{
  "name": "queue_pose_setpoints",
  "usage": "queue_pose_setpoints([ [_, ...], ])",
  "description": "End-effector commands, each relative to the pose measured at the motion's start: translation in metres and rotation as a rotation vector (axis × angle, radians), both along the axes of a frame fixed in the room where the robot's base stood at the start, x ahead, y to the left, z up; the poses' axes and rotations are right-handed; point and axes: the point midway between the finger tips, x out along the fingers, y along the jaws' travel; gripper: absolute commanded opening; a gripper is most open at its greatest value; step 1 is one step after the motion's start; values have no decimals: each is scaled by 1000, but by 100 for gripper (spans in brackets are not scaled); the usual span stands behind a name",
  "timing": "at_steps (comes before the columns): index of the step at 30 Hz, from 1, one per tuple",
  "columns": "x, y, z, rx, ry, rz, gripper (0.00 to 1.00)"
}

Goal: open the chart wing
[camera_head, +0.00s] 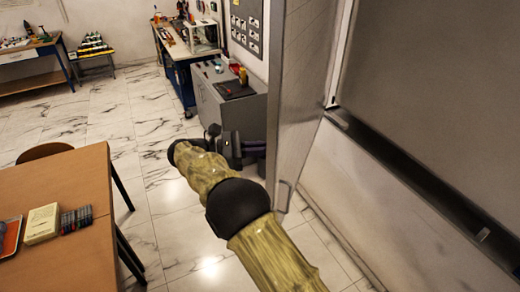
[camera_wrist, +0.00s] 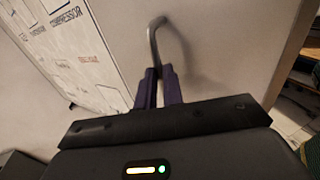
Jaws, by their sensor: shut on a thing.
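The chart wing (camera_head: 299,95) is a tall pale panel right of centre in the head view. It stands out at an angle from the large grey board (camera_head: 440,90), with a gap between them. In the wrist view, the panel (camera_wrist: 220,45) fills the upper middle, and a bent metal handle (camera_wrist: 153,38) sticks out from it. My gripper (camera_wrist: 159,73) has its purple fingers shut on this handle. In the head view, my gripper (camera_head: 252,148) is at the left side of the wing, and its hold is hidden behind the wing's edge.
A wooden table (camera_head: 70,262) with a box (camera_head: 42,223) is at the lower left, beside my arm. A grey cabinet (camera_head: 225,110) and a workbench (camera_head: 185,65) stand behind the gripper. A lettered white chart (camera_wrist: 75,50) shows in the wrist view.

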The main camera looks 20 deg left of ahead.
Motion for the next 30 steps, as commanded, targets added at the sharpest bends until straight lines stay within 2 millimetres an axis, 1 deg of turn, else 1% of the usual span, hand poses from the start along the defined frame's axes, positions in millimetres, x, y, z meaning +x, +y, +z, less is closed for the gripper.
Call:
queue_pose_setpoints([
  [1, 9, -4, 9, 2, -22, 4, 15],
  [3, 9, -4, 9, 1, -23, 4, 28],
  [4, 8, -3, 8, 2, -21, 5, 31],
  [15, 5, -1, 4, -2, -14, 8, 31],
  [30, 5, 1, 5, -1, -13, 3, 31],
])
